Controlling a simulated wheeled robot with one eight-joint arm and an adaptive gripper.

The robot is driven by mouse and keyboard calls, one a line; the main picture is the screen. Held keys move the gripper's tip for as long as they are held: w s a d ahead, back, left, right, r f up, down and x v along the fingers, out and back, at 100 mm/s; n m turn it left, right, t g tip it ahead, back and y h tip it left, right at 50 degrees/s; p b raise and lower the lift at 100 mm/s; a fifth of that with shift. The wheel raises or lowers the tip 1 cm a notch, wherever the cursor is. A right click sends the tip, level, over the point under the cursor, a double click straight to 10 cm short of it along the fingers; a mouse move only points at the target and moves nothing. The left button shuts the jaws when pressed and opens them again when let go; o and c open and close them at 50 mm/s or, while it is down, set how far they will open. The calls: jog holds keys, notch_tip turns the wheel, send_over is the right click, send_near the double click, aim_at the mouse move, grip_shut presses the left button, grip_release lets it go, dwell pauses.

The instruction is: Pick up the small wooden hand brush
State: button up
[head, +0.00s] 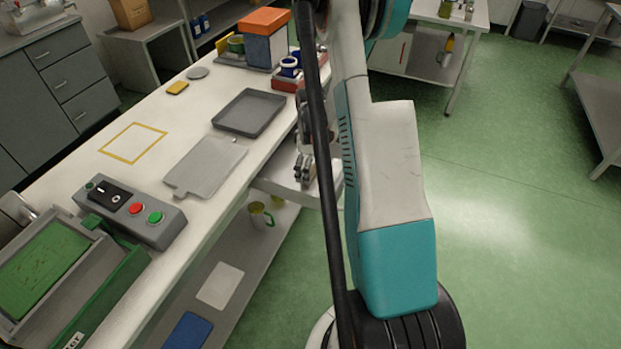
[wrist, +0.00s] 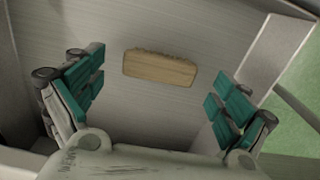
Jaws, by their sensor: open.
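The small wooden hand brush (wrist: 160,69) lies on a flat grey surface in the wrist view. Its plain tan block faces me, and a thin bristle edge shows along its far side. My gripper (wrist: 157,92) is open, with one teal-padded finger to the left of the brush and one to the right. In the head view my gripper (head: 303,168) is partly hidden by my arm, above an open drawer (head: 272,184) on the white bench's right side. The brush cannot be seen there.
Pale walls enclose the surface around the brush, including a right wall (wrist: 272,62). The white bench (head: 118,195) carries a dark tray (head: 249,112), a grey board (head: 206,166) and a button box (head: 136,210). A mug (head: 260,214) stands on the lower shelf.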

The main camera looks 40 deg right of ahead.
jog(key=shift+f, duration=0.7)
jog(key=shift+r, duration=0.1)
jog(key=shift+c, duration=0.5)
jog(key=c, duration=1)
jog(key=shift+c, duration=0.2)
jog(key=shift+r, duration=0.1)
notch_tip(320, 180, up, 20)
jog(key=p, duration=0.6)
